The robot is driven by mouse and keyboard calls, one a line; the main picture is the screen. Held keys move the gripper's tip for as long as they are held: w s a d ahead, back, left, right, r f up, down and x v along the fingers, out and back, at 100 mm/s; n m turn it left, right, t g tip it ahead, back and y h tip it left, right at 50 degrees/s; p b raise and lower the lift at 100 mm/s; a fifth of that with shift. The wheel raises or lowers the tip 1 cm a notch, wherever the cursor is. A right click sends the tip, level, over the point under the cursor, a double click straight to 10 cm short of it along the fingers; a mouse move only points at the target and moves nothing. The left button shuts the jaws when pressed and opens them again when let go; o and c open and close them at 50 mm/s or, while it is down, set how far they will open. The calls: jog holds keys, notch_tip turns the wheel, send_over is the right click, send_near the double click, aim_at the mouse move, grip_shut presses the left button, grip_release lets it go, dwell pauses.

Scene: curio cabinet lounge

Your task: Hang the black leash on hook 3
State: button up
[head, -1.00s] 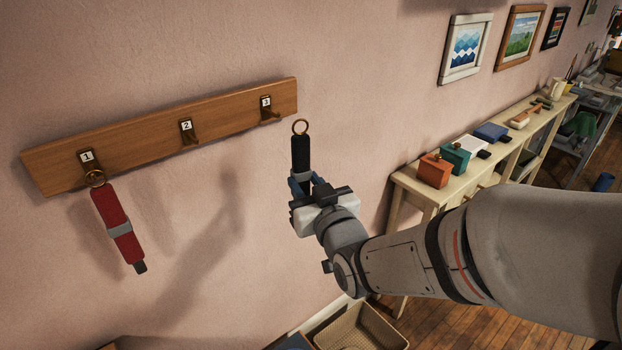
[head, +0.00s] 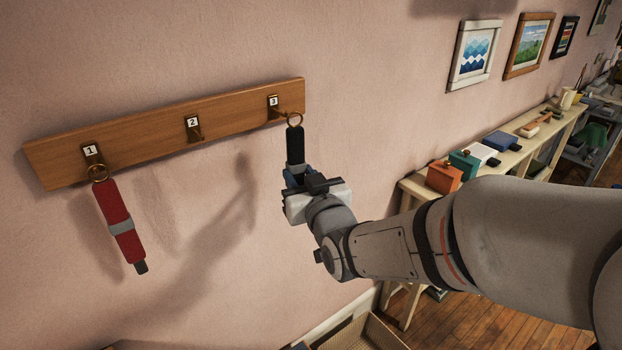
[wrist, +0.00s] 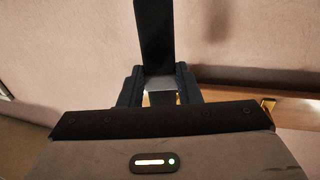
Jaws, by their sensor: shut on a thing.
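The black leash (head: 295,144) stands upright in my gripper (head: 297,178), with its brass ring (head: 295,119) at the top. My gripper is shut on the leash's lower part. The ring is at the tip of hook 3 (head: 275,108), at the right end of the wooden rack (head: 150,146). I cannot tell whether the ring is around the hook or only in front of it. In the wrist view the leash (wrist: 154,40) rises between my fingers, and its ring is out of frame.
A red leash (head: 118,220) hangs on hook 1 (head: 93,158). Hook 2 (head: 194,130) is empty. A shelf table (head: 413,187) with small boxes stands along the wall to the right. A basket (head: 375,333) is on the floor below.

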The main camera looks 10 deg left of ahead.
jog(key=shift+w+a+f+b, duration=0.1)
jog(key=shift+w+a+b, duration=0.65)
jog(key=shift+w+a, duration=0.55)
jog(key=shift+w+a+f+b, duration=0.1)
jog(key=shift+a+f+b, duration=0.3)
jog(key=shift+b, duration=0.55)
jog(key=shift+b, duration=0.3)
jog(key=o, duration=1.2)
